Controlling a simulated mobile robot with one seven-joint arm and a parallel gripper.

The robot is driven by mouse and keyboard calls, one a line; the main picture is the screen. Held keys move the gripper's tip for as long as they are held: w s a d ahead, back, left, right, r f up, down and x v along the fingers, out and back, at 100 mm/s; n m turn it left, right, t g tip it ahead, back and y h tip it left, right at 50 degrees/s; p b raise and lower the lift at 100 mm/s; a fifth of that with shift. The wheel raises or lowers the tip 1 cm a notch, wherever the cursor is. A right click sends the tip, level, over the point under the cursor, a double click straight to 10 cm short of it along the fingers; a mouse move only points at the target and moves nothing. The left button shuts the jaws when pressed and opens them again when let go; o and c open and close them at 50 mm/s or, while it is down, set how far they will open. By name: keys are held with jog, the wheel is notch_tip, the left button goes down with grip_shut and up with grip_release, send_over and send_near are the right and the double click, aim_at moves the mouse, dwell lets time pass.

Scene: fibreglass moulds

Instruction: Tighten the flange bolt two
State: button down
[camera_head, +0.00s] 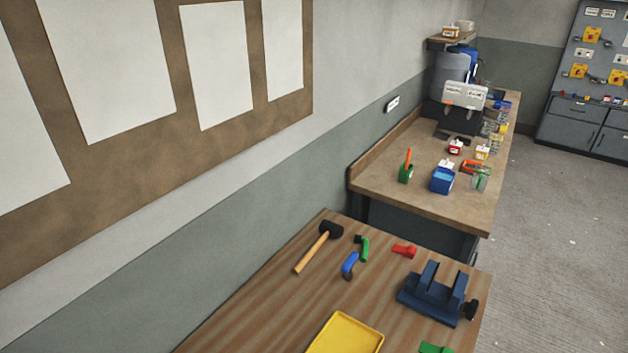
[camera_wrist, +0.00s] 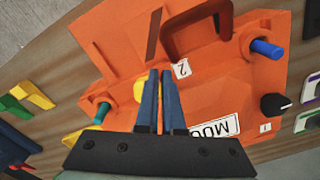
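An orange mould (camera_wrist: 222,88) with a partly hidden "MOU" label fills much of the wrist view. A "2" tag (camera_wrist: 181,70) sits near its middle and a "1" tag (camera_wrist: 265,127) at the lower right. A green-ended bolt (camera_wrist: 103,110) is at the mould's left, and a blue-ended bolt (camera_wrist: 267,48) at its upper right. A yellow part (camera_wrist: 138,91) shows beside the left finger, partly hidden. My gripper (camera_wrist: 160,74) points at the mould just below the "2" tag, its fingers close together with a narrow orange strip between them. Whether they grip anything is unclear. The head view shows neither mould nor gripper.
In the wrist view, a dark red handle (camera_wrist: 197,35) arches over the mould and a black knob (camera_wrist: 275,106) stands at the right. In the head view, a wooden table (camera_head: 262,292) holds a mallet (camera_head: 318,246), a blue vise (camera_head: 436,296) and a yellow tray (camera_head: 377,337).

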jog(key=shift+a+r, duration=0.15)
jog(key=shift+s+p, duration=0.15)
jog(key=shift+p, duration=0.3)
notch_tip(320, 180, up, 3)
jog(key=p, duration=0.2)
jog(key=shift+s+f+p, duration=0.1)
jog(key=shift+f+p, duration=0.1)
jog(key=shift+p, duration=0.15)
notch_tip(320, 180, up, 3)
jog(key=shift+r, duration=0.1)
